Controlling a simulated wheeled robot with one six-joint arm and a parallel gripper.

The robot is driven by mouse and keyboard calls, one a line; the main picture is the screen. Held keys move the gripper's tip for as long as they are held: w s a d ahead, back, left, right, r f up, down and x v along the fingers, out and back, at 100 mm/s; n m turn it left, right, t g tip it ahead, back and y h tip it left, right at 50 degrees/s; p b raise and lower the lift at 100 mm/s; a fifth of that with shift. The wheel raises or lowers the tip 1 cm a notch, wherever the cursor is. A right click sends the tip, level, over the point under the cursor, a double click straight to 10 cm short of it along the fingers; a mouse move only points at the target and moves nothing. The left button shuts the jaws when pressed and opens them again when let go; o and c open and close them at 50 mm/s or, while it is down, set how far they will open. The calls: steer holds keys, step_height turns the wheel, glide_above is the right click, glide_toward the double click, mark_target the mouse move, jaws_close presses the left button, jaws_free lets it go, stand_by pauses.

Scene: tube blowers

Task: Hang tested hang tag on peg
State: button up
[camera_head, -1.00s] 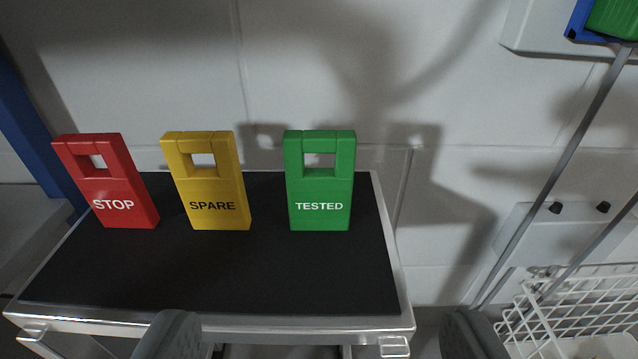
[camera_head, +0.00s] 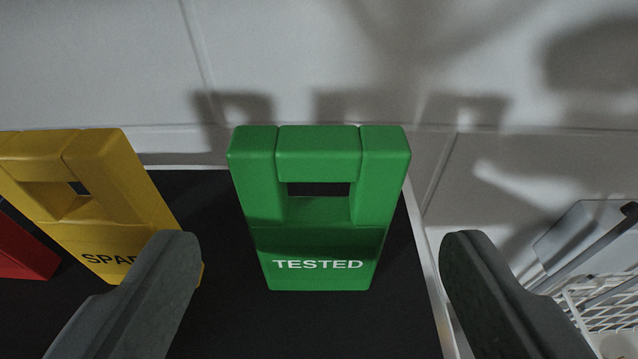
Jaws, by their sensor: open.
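The green TESTED hang tag (camera_head: 318,240) stands upright on the black-topped stand (camera_head: 410,320), with a square hole in its upper part. My gripper (camera_head: 320,250) is open and empty. Its two grey fingers show at the lower left and lower right of the tag, apart from it. The left finger overlaps the view of the yellow tag's lower right corner. I see no peg that I can make out in this view.
The yellow SPARE tag (camera_head: 118,190) stands just left of the green one, and part of a red tag (camera_head: 22,245) shows at the left edge. A pale wall (camera_head: 300,60) rises behind. A white wire basket (camera_head: 605,310) is at the lower right.

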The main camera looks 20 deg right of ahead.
mark_target(319, 229)
steer(key=shift+x, duration=1.5)
steer(key=c, duration=1.1)
steer(key=shift+o, duration=0.2)
steer(key=shift+r, duration=0.15)
